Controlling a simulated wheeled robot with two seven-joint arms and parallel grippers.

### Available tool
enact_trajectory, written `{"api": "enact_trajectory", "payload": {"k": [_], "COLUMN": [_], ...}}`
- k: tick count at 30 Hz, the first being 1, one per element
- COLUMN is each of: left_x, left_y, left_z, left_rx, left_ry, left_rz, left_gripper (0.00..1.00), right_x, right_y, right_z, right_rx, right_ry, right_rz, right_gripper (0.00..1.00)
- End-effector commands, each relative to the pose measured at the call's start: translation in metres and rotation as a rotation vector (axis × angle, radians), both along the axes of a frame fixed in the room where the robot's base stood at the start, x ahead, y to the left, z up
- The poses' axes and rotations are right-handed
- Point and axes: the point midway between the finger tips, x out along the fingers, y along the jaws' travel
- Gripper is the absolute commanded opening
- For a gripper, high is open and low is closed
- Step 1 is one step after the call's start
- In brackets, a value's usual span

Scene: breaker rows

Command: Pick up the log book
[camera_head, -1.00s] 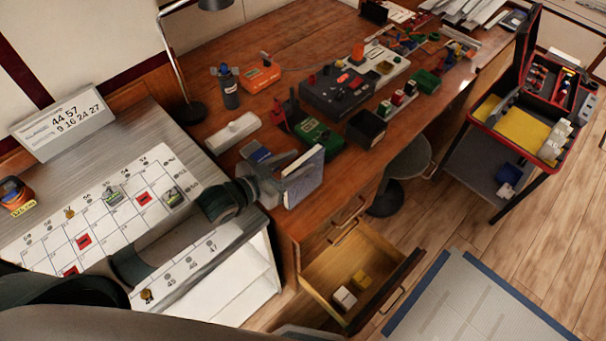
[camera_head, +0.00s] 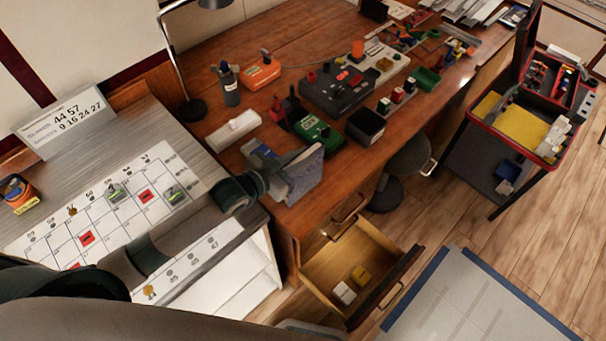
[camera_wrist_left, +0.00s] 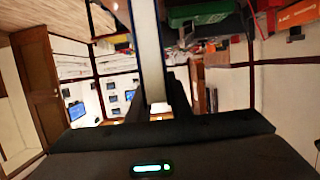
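The log book (camera_head: 302,178) is a thick book with a grey-blue cover, standing on edge at the near left end of the wooden desk in the head view. My left gripper (camera_head: 287,163) reaches it from the left, with a finger along its face. In the left wrist view the log book (camera_wrist_left: 149,45) shows edge-on, pale with dark borders, between the two fingers of my left gripper (camera_wrist_left: 152,103), which look closed on it. Whether its bottom edge touches the desk is hard to tell. My right gripper is not in view.
Open floor is at right.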

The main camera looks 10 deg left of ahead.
Motion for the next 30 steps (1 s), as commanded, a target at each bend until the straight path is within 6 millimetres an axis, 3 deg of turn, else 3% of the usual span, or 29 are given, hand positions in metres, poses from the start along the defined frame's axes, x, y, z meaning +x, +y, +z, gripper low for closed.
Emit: {"api": "enact_trajectory", "payload": {"k": [30], "left_x": [-0.0001], "left_y": [0.0003], "left_z": [-0.0002], "left_rx": [0.001], "left_ry": [0.0], "left_rz": [0.0], "left_gripper": [0.0], "right_x": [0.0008], "right_y": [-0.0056], "right_z": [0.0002], "right_rx": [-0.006], "right_ry": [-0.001], "right_rz": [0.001], "right_gripper": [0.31]}}
